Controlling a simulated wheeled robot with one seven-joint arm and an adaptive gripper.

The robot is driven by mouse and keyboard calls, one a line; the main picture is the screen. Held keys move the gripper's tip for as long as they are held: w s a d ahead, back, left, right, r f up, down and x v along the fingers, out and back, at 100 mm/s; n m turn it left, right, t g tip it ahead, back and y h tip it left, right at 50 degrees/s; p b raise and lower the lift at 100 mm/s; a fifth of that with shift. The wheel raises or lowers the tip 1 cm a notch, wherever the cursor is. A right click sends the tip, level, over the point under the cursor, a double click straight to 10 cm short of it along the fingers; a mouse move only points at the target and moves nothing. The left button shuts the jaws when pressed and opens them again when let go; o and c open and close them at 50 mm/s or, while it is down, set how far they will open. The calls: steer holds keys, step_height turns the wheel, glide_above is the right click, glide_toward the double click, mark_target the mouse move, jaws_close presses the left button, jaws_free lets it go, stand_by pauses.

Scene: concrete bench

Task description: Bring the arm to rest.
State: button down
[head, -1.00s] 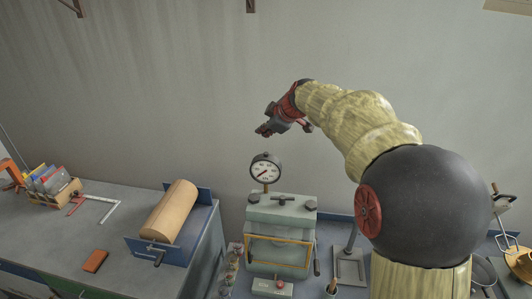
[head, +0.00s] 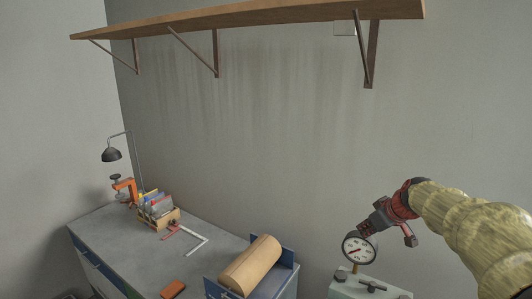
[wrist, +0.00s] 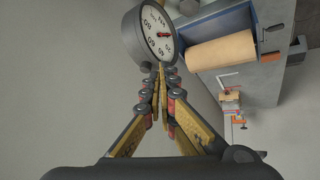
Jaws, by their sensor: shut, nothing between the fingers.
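My gripper (head: 369,229) is at the right of the head view, at the end of my arm in its yellowish sleeve. It points left and down, in front of the grey wall. In the wrist view my gripper (wrist: 161,70) has its fingers together with nothing between them. A round pressure gauge (head: 359,249) shows right by the fingertips in the head view. The gauge (wrist: 152,35) also shows just past the fingertips in the wrist view. I cannot tell whether they touch.
The gauge stands on a pale green machine (head: 362,288). A grey bench (head: 130,246) at left holds a brown roll (head: 250,264), an orange clamp (head: 126,189), a file rack (head: 171,220) and a lamp (head: 111,154). A wooden shelf (head: 250,22) hangs above. The wall between is clear.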

steer(key=s+a+f+m+b, duration=0.1)
steer(key=s+a+f+b, duration=0.3)
steer(key=s, duration=0.8)
steer(key=s+a+f+m+g+b, duration=0.1)
steer(key=s+a+f+b, duration=0.3)
steer(key=s, duration=0.9)
steer(key=s+a+f+m+h+b, duration=0.1)
steer(key=s+a+f+m+b, duration=0.2)
steer(key=s, duration=0.9)
step_height(320, 180, down, 3)
steer(key=shift+s+a+f+g+b, duration=0.15)
steer(key=shift+s+a+g+b, duration=0.15)
steer(key=shift+a+b, duration=0.55)
steer(key=c, duration=2.6)
jaws_free()
steer(key=shift+a, duration=0.2)
